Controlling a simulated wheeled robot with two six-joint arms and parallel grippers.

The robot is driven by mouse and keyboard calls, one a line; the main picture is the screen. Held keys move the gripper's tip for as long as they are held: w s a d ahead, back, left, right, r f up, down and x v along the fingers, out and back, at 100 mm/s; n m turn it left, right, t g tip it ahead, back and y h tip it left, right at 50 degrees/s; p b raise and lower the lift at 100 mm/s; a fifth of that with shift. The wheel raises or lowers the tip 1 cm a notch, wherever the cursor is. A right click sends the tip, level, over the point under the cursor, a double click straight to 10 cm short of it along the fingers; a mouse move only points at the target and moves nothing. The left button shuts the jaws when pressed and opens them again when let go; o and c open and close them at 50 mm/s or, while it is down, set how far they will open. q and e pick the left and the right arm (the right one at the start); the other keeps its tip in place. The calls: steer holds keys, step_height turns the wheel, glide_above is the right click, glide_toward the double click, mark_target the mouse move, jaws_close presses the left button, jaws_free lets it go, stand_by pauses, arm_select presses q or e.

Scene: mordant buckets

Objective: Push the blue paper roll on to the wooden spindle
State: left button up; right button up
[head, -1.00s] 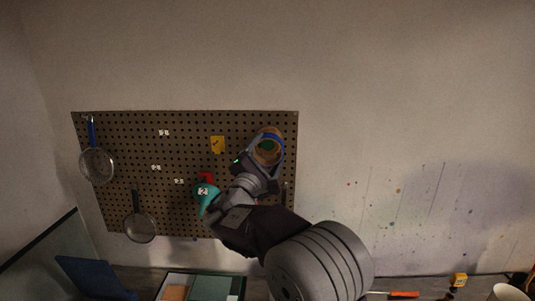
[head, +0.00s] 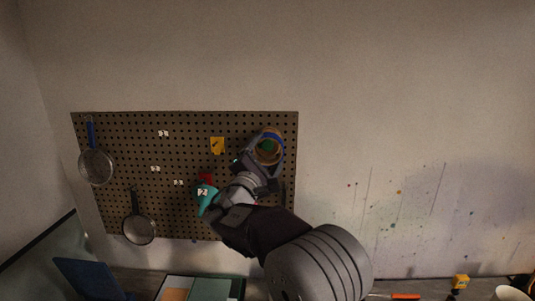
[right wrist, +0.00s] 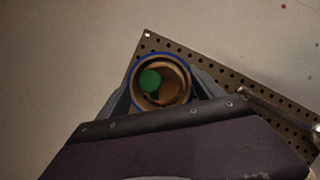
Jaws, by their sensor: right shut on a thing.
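The blue paper roll (head: 279,139) is in front of the right part of the pegboard, with a blue rim and a tan inside. In the right wrist view the roll (right wrist: 186,75) is seen nearly end-on. My right gripper (head: 262,152) is shut on it, with a finger on either side; the gripper also shows in the wrist view (right wrist: 160,92). A green round end (right wrist: 151,79) shows inside the roll's opening, left of its middle; it may be the spindle's tip. The spindle's wooden shaft cannot be made out clearly. My left gripper is not in view.
The pegboard (head: 120,150) holds two strainers (head: 96,167) (head: 139,229) on the left, a yellow tag (head: 217,145), and a teal item (head: 207,197) by a red one (head: 206,178) close to my right arm. A tray (head: 238,287) stands below.

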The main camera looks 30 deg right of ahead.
mark_target(269, 144)
steer(key=shift+w+d, duration=0.5)
steer(key=shift+w, duration=0.35)
steer(key=shift+w+d, duration=0.55)
steer(key=shift+w, duration=0.25)
steer(key=shift+w+d, duration=0.5)
steer(key=shift+w, duration=0.35)
steer(key=o, duration=1.6)
steer(key=b+v, duration=0.5)
steer(key=v, duration=0.4)
